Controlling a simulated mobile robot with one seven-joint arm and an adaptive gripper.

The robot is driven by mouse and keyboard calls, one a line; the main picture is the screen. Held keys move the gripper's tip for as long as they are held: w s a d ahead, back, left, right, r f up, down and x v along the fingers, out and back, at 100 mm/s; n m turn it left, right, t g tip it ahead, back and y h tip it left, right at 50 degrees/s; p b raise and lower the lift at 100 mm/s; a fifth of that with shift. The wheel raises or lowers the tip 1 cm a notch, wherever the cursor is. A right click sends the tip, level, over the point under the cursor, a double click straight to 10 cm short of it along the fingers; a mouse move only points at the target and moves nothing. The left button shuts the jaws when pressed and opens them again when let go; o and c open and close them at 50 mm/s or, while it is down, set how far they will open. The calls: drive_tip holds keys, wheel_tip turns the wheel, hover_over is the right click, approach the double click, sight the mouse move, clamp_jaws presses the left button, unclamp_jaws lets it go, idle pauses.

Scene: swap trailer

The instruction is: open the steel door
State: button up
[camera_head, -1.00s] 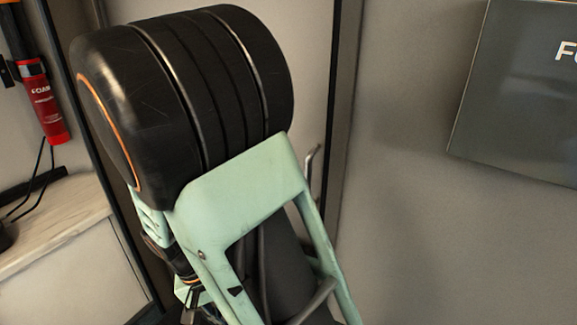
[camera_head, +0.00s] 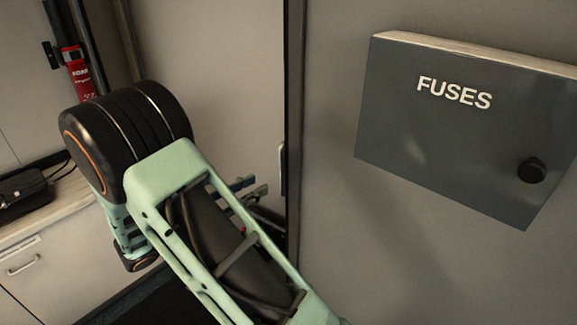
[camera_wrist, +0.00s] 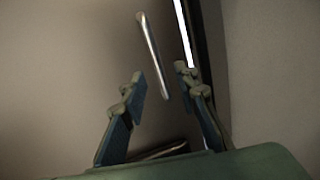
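The steel door (camera_head: 220,75) is a plain pale panel behind my arm in the head view. Its upright bar handle (camera_head: 283,168) is near the right edge, beside a dark frame. In the wrist view the bar handle (camera_wrist: 152,52) slants across the door (camera_wrist: 60,70). My gripper (camera_wrist: 160,75) is open, with its two green-blue fingers apart. The handle's lower end appears between the fingertips in that view; I cannot tell whether it is touched. In the head view my gripper (camera_head: 248,188) is small and partly hidden by my arm, just left of the handle.
A dark fuse box (camera_head: 455,125) with a black knob sticks out from the wall on the right. A counter (camera_head: 75,210) with drawers, and a red extinguisher (camera_head: 78,80), are at the left. A bright strip (camera_wrist: 184,30) runs beside the door's edge in the wrist view.

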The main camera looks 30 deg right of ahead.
hover_over(282, 190)
drive_tip(key=shift+w+d+r+p, duration=0.2)
drive_tip(key=shift+w+p, duration=0.15)
drive_tip(key=shift+p, duration=0.05)
idle(0.3)
clamp_jaws()
